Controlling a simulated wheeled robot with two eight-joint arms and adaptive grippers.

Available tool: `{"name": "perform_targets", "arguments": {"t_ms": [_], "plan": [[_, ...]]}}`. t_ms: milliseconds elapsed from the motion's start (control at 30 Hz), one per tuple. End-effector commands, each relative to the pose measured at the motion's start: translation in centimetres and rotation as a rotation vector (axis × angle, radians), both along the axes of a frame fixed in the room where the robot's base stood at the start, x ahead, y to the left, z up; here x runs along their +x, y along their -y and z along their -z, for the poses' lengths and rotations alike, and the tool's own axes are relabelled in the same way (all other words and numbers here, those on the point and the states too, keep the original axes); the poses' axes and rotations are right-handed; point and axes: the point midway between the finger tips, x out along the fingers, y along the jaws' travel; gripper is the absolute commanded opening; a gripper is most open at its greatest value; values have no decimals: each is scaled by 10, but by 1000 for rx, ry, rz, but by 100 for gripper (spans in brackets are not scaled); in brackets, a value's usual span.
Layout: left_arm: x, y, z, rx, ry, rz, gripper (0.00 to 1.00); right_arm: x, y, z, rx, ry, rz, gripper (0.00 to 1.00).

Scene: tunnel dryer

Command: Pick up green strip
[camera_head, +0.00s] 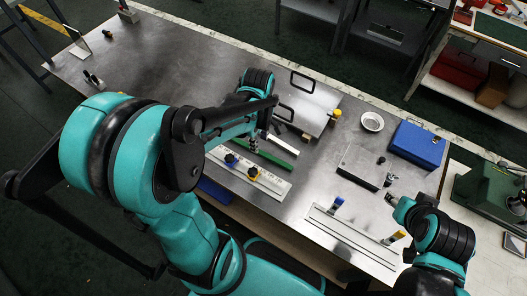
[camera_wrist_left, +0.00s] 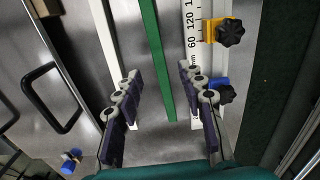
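The green strip (camera_head: 277,162) lies on the metal table between a white strip (camera_head: 283,145) and a ruled white fixture (camera_head: 262,178) with blue and yellow knobs. My left gripper (camera_head: 256,143) is above the near end of the strips. In the left wrist view its fingers (camera_wrist_left: 160,72) are spread apart and empty. The green strip (camera_wrist_left: 153,50) runs lengthwise between them in that picture; the height gap is hard to judge. My right gripper (camera_head: 396,201) is at the right side of the table, beside small dark parts; its finger opening is too small to tell.
A flat metal plate with black handles (camera_head: 305,100) lies just beyond the strips. A white bowl (camera_head: 372,121) and a blue case (camera_head: 417,144) are farther right. A second ruled fixture (camera_head: 350,238) lies near the right front. The table's left part is mostly clear.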

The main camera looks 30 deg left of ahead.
Motion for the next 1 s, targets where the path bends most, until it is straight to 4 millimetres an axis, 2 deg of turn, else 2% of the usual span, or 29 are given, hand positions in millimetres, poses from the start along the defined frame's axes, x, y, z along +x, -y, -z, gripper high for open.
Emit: {"name": "perform_targets", "arguments": {"t_ms": [33, 167, 433, 667, 700, 833, 867, 1000], "plan": [[0, 0, 9, 0, 0, 1, 40, 0, 0, 5, 0, 0, 0, 40], [0, 0, 19, 0, 1, 2, 40, 0, 0, 10, 0, 0, 0, 40], [2, 1, 59, 0, 2, 3, 40, 0, 0, 31, 0, 0, 0, 40], [1, 1, 61, 0, 2, 3, 40, 0, 0, 30, 0, 0, 0, 40], [1, 1, 61, 0, 2, 3, 37, 0, 0, 30, 0, 0, 0, 40], [1, 1, 61, 0, 2, 3, 3, 0, 0, 30, 0, 0, 0, 40], [1, 1, 61, 0, 2, 3, 0, 0, 0, 30, 0, 0, 0, 40], [1, 1, 61, 0, 2, 3, 0, 0, 0, 30, 0, 0, 0, 40]]}}
